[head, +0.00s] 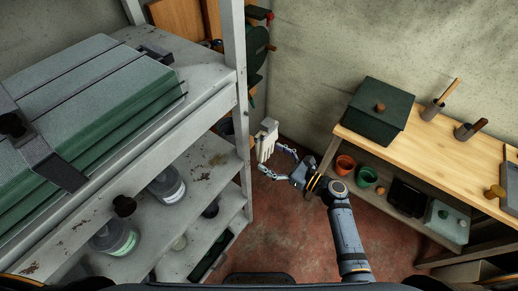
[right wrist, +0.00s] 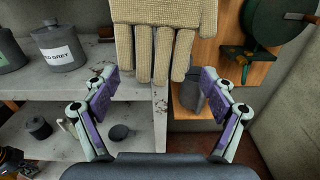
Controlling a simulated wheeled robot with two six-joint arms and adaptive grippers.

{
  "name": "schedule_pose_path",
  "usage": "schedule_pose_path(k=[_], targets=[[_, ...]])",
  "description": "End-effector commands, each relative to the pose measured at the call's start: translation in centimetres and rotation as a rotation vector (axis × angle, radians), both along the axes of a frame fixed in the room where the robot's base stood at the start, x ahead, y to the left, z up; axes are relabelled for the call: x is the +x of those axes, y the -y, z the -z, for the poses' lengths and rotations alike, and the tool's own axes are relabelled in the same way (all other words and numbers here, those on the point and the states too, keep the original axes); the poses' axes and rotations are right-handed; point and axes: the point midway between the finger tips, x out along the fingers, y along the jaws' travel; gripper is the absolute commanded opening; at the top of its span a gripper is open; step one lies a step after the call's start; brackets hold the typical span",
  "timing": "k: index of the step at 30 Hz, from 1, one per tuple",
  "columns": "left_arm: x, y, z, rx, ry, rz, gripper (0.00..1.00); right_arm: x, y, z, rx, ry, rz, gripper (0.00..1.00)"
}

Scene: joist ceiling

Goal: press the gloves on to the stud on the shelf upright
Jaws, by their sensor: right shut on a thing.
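The pale knitted gloves (head: 265,142) hang with their fingers down beside the grey shelf upright (head: 241,100). In the right wrist view the gloves (right wrist: 158,38) fill the top middle and hide part of what is behind them. I cannot make out the stud on the upright. My left gripper is not in view.
The shelf unit at left carries a green case (head: 85,95) on top and jars (head: 166,187) below. A wooden bench (head: 430,135) with a dark green box (head: 377,112) stands at right. Red floor (head: 300,235) lies open between them. A green wheel-shaped thing (right wrist: 279,20) is behind.

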Motion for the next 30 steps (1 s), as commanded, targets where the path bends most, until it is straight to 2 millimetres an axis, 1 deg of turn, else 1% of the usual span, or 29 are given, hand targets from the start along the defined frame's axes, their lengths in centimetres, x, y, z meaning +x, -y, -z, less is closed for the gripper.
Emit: schedule_pose_path(k=[2,4,9,11,12,15,18,21,23,30], targets=[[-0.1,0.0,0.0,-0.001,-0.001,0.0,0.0,0.0,0.0,0.0,0.002,0.002,-0.001,0.47],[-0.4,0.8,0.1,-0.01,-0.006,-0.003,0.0,0.0,0.0,0.0,0.002,0.001,-0.001,0.47],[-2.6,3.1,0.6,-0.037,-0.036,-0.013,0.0,-0.1,0.1,0.2,0.002,0.004,-0.003,0.47],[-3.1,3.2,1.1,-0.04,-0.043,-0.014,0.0,-0.1,0.2,0.5,0.004,0.009,-0.005,0.47],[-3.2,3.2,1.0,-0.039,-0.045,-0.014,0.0,0.0,0.0,0.3,0.006,0.011,-0.005,0.47],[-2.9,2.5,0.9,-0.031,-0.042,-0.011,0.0,0.6,-0.8,0.2,0.006,0.011,-0.005,0.47],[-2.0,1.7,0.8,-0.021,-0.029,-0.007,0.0,1.3,-1.7,0.2,0.006,0.011,-0.005,0.47],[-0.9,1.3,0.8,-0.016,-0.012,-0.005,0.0,1.9,-2.6,0.3,0.006,0.011,-0.005,0.47],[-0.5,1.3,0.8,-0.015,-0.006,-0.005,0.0,2.3,-3.1,0.3,0.005,0.01,-0.005,0.47],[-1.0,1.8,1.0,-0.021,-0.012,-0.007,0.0,3.1,-4.2,0.3,0.005,0.009,-0.006,0.47]])
